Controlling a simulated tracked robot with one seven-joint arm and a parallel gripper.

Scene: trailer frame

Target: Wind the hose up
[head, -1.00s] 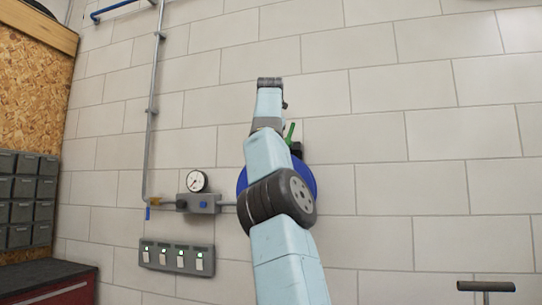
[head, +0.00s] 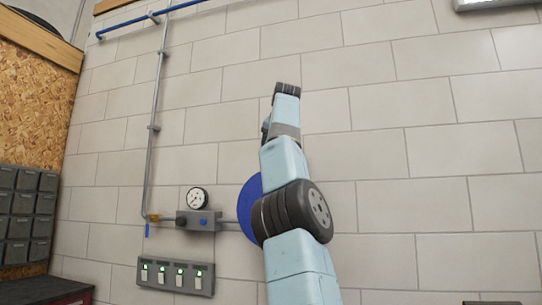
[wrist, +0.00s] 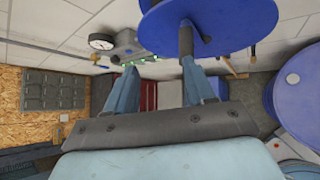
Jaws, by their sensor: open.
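The blue hose reel (head: 247,205) is on the wall, partly hidden behind my arm in the head view. In the wrist view its two blue round plates (wrist: 237,22) fill the top, cut off by the edge. A dark upright cylinder (wrist: 186,38), perhaps the reel's crank handle, stands in front of them near my right fingertip; I cannot tell whether they touch. My gripper (wrist: 158,63) is open, its two bluish fingers pointing at the reel, with nothing seen between them. No hose can be made out clearly.
A pressure gauge (head: 198,198) and grey valve block (head: 199,221) sit on the wall left of the reel, above a switch panel (head: 176,277). Grey bins (head: 28,215) are far left. The wrist view shows a blue drum (wrist: 295,90) at right.

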